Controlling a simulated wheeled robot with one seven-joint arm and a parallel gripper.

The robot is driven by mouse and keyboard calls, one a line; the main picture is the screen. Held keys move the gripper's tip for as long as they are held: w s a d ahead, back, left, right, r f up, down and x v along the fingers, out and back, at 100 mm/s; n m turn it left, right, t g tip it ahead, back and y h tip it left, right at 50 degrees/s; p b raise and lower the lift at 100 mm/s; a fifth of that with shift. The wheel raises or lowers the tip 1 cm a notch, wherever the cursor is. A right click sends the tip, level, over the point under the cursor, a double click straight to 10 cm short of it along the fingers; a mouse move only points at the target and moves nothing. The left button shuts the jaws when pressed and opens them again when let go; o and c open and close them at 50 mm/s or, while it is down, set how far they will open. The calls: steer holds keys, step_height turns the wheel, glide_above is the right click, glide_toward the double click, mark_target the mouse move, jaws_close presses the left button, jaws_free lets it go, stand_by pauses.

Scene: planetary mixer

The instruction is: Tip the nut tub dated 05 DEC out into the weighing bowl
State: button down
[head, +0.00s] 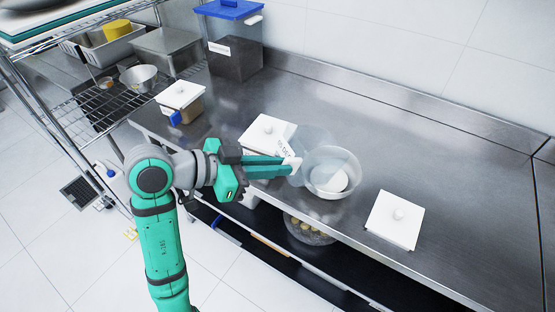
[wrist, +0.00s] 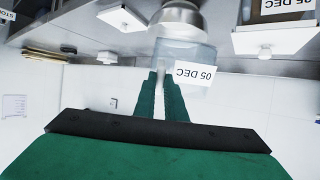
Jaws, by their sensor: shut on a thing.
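My gripper (head: 292,166) is shut on a clear tub (head: 313,142) at the left edge of the weighing bowl (head: 348,158). In the wrist view the held tub (wrist: 172,50) carries a white label (wrist: 193,74) reading 05 DEC. The tub looks tilted and overlaps the bowl in the head view; no nuts are clearly visible in it. The round bowl stands on the steel counter, with a pale rounded shape inside that I cannot identify. Part of the bowl (wrist: 182,18) shows behind the tub in the wrist view.
White-lidded tubs stand on the counter: one (head: 268,131) behind my gripper, one (head: 180,95) at left, one (head: 396,219) at right. A blue-lidded bin (head: 235,55) stands at the back. A bowl of round pieces (head: 308,232) sits below the counter. The counter's back right is clear.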

mark_target(289, 182)
steer(key=shift+s+a+f+t+h, duration=0.1)
steer(key=shift+f+t+h, duration=0.1)
steer(key=shift+f+h, duration=0.35)
steer(key=shift+a+f+t+h, duration=0.2)
steer(key=shift+f+h, duration=0.1)
steer(key=shift+f, duration=0.35)
steer(key=shift+s+a+f+t+h, duration=0.1)
steer(key=shift+f+t+h, duration=0.1)
steer(key=shift+f+h, duration=0.35)
steer(key=shift+f, duration=0.1)
steer(key=f, duration=0.1)
steer(key=f+h, duration=0.1)
steer(key=f+t+h, duration=0.1)
steer(key=f, duration=0.1)
steer(key=shift+w+d, duration=0.15)
steer(key=shift+d, duration=0.15)
steer(key=shift+r, duration=0.1)
steer(key=shift+r, duration=1.9)
